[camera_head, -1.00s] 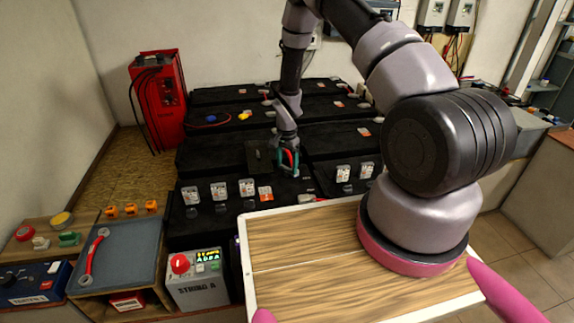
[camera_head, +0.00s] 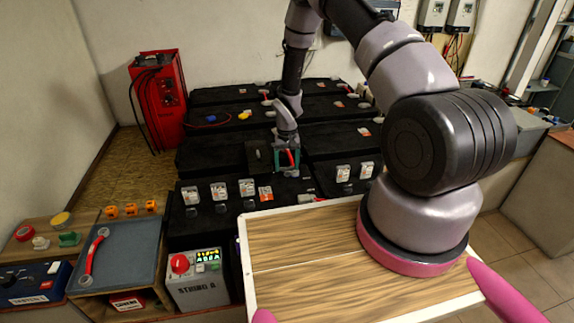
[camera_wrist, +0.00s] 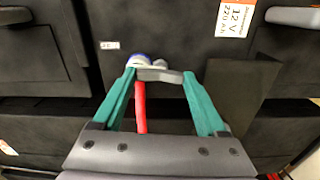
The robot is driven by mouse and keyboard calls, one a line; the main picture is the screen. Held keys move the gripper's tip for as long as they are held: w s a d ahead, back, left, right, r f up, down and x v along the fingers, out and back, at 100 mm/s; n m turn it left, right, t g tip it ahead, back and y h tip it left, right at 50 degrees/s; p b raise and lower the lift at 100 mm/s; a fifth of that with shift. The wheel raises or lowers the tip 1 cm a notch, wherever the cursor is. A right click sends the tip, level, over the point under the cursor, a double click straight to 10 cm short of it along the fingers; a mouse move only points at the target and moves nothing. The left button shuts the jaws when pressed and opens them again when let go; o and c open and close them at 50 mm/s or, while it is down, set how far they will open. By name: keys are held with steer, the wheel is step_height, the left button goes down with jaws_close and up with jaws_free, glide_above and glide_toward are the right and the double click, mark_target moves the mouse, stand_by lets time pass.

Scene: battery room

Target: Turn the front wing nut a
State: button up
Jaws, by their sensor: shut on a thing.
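In the wrist view, the teal fingers of my gripper (camera_wrist: 159,78) are closed on the two sides of a grey wing nut (camera_wrist: 164,75). The nut sits on a battery terminal, with a white and blue piece at its upper left. A red cable (camera_wrist: 140,108) runs from there back between my fingers. In the head view, my gripper (camera_head: 287,168) points down among the black batteries; the nut itself is too small or hidden to make out there.
A black upright plate (camera_wrist: 240,95) stands close to the right finger. Black batteries (camera_head: 225,150) fill the rack around my gripper. A row of white breakers (camera_head: 218,190) lies in front. A red charger (camera_head: 160,98) stands at the back left, and a grey tray (camera_head: 125,255) lies front left.

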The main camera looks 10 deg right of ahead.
steer(key=shift+n, duration=0.6)
steer(key=o, duration=1.3)
step_height(320, 180, up, 11)
